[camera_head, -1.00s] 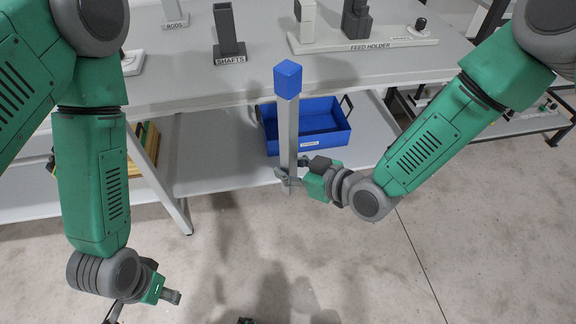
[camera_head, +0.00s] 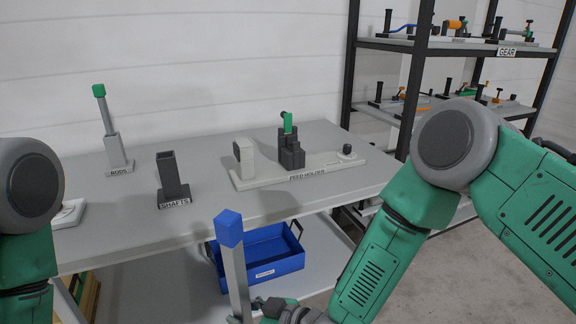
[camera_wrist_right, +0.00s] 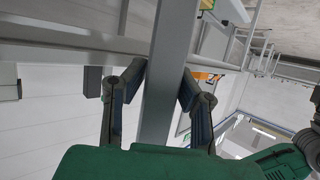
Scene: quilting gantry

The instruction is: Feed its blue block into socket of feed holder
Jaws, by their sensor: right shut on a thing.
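A blue block (camera_head: 229,228) caps a long grey bar (camera_head: 237,280) that stands nearly upright in front of the table. My right gripper (camera_head: 243,318) is shut on the bar's lower part, at the bottom edge of the head view. In the right wrist view the bar (camera_wrist_right: 163,80) runs between the two fingers of my right gripper (camera_wrist_right: 164,92). The feed holder (camera_head: 300,176) is a pale labelled base on the table, with a dark stepped block (camera_head: 291,152) holding a green piece and a pale upright (camera_head: 243,158). A socket opening is not clear. My left gripper is out of view.
A dark shafts holder (camera_head: 172,182) and a rods holder (camera_head: 116,155) with a green-tipped rod stand on the table (camera_head: 215,206). A blue bin (camera_head: 268,253) sits on the lower shelf. A rack (camera_head: 400,48) stands at the back right.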

